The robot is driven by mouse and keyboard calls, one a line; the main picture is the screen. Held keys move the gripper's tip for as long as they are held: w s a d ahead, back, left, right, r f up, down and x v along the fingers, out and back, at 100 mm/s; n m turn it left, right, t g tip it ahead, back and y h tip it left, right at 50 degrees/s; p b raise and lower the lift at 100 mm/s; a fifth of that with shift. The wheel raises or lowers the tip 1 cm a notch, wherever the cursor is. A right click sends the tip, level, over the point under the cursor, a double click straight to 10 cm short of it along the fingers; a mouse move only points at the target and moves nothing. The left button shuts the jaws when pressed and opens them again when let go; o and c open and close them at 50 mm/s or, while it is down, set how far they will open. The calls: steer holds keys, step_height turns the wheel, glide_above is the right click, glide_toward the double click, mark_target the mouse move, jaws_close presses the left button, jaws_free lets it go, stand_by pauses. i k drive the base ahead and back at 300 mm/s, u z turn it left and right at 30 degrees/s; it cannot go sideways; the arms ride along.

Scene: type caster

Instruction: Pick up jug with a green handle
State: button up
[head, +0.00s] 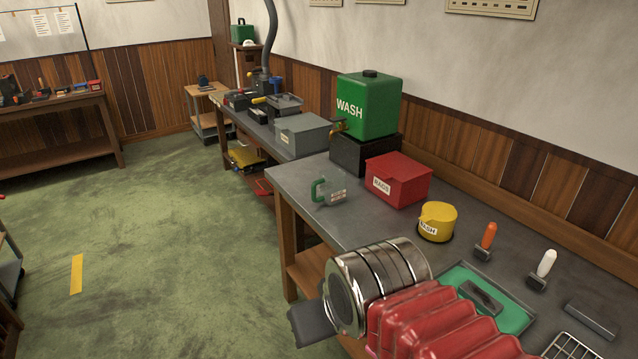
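The jug with a green handle (334,196) stands upright on the near left corner of the grey workbench. My arm, with red bellows and a silver cylinder, reaches in from the bottom right. A dark grey part at its end, which seems to be my gripper (311,325), shows at the lower left of the cylinder. It is apart from the jug, nearer the camera. The fingers are mostly hidden, so I cannot see whether they are open or shut.
A red RAGS box (400,182), a yellow WASH pot (437,222) and a green WASH tank (368,104) stand near the jug. Orange-handled (486,240) and white-handled (543,268) tools and a green tray (520,312) lie right. Green floor left of the bench is open.

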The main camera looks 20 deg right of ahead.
mark_target(332, 181)
steer(key=u, duration=0.1)
steer(key=i, duration=1.1)
steer(key=u, duration=0.1)
